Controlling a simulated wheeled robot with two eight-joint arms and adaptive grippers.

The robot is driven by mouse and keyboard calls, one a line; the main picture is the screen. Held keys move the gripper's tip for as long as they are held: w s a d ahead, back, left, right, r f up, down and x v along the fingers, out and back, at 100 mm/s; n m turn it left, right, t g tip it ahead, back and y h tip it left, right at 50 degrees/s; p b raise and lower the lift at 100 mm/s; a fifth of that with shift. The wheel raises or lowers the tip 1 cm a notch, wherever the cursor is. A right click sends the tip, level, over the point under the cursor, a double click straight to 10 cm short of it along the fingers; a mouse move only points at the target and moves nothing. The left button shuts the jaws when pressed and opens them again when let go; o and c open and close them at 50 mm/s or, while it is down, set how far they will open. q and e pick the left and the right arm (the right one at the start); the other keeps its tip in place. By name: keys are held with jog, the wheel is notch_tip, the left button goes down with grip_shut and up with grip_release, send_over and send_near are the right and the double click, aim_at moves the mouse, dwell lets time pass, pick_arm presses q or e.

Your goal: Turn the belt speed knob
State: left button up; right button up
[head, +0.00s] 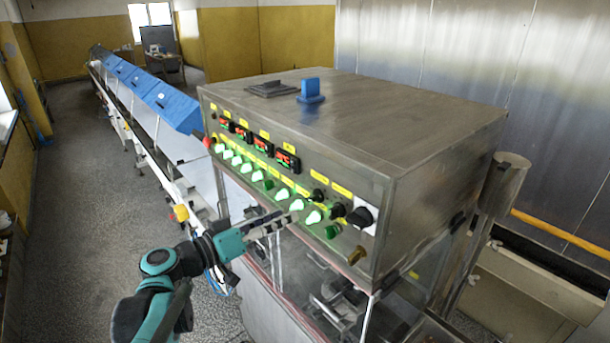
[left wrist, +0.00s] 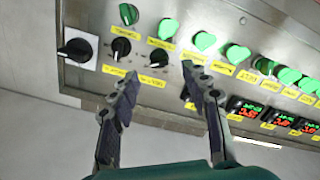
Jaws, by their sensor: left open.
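The control panel (head: 250,160) on the steel cabinet carries two small black knobs, one lower right (head: 337,210) and one upper left (head: 319,195). They also show in the left wrist view as one knob (left wrist: 121,47) and another knob (left wrist: 158,57), by yellow labels. I cannot read which one is belt speed. A larger black switch (head: 360,216) sits on a white plate. My left gripper (head: 291,217) is open and empty in front of the panel; its fingertips (left wrist: 160,78) flank the second knob in the wrist picture, apparently short of it. My right gripper is not in view.
A row of green lit buttons (head: 282,194) and red displays (head: 262,146) fill the panel close to my gripper. A brass fitting (head: 357,255) sticks out below. A conveyor with blue covers (head: 165,103) runs to the back left. Open floor (head: 80,200) lies left.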

aim_at(308, 199)
pick_arm(q)
jog(key=x, duration=0.2)
jog(key=r+p+x, duration=0.1)
jog(key=x, duration=0.4)
jog(key=shift+w+d+r, duration=0.15)
jog(key=shift+w+r, duration=0.05)
jog(key=shift+w, duration=0.25)
grip_shut()
